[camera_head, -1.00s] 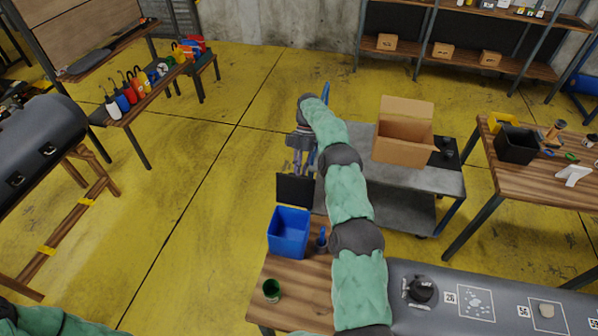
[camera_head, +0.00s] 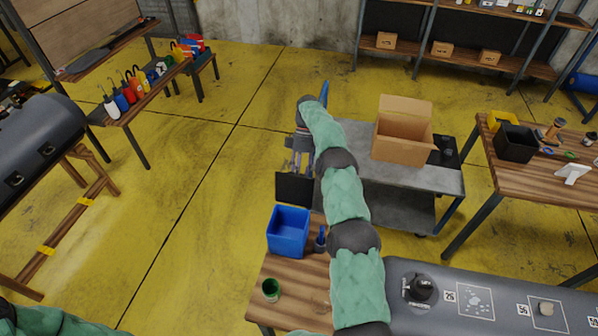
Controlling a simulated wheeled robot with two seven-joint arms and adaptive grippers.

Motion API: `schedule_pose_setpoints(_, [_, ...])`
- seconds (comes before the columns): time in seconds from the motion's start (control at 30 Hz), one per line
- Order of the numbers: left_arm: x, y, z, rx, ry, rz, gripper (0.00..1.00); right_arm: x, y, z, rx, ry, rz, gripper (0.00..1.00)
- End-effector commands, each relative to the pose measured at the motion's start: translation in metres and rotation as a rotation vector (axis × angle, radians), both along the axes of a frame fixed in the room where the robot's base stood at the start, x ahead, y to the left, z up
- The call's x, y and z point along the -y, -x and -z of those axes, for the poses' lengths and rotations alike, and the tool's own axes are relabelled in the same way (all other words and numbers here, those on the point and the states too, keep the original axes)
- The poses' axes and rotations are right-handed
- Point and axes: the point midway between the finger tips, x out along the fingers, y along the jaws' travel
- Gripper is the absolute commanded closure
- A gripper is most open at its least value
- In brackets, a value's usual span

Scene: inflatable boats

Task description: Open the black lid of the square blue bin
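The square blue bin (camera_head: 288,232) stands on the small wooden table at the lower middle. Its black lid (camera_head: 294,188) stands upright at the bin's far edge, swung open, and the inside of the bin shows. My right gripper (camera_head: 299,170) hangs just behind and above the lid, at the end of the green-sleeved arm that reaches forward. Its fingers look spread apart and nothing shows between them. The lid hides part of the fingertips, so I cannot tell whether they touch it. Only the green sleeve of my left arm shows at the lower left corner; its gripper is out of view.
A green cup (camera_head: 271,289) and a dark blue object (camera_head: 320,240) stand on the wooden table (camera_head: 295,275) near the bin. A grey cart (camera_head: 400,180) with an open cardboard box (camera_head: 403,135) is to the right.

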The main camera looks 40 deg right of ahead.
Motion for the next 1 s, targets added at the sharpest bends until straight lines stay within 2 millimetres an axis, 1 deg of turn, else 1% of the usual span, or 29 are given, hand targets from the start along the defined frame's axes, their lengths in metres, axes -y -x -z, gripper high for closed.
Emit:
schedule_pose_setpoints(0.17, [0.000,0.000,0.000,0.000,0.000,0.000,0.60,0.000,-0.001,-0.004,0.004,0.001,0.000,0.56])
schedule_pose_setpoints(0.27, [0.000,0.000,0.000,0.000,0.000,0.000,0.60,0.000,-0.001,-0.012,0.006,0.002,0.001,0.56])
schedule_pose_setpoints(0.37, [0.000,0.000,0.000,0.000,0.000,0.000,0.60,0.001,-0.001,-0.028,0.008,0.002,0.001,0.56])
schedule_pose_setpoints(0.5, [0.000,0.000,0.000,0.000,0.000,0.000,0.60,0.000,-0.001,-0.056,0.006,0.001,0.000,0.56])
schedule_pose_setpoints(0.63, [0.000,0.000,0.000,0.000,0.000,0.000,0.60,0.000,0.000,-0.080,0.004,0.001,0.000,0.56])
schedule_pose_setpoints(0.8, [0.000,0.000,0.000,0.000,0.000,0.000,0.60,0.000,0.000,-0.092,0.001,-0.001,0.001,0.56])
schedule_pose_setpoints(1.0, [0.000,0.000,0.000,0.000,0.000,0.000,0.60,0.000,0.001,-0.099,0.001,0.000,0.001,0.56])
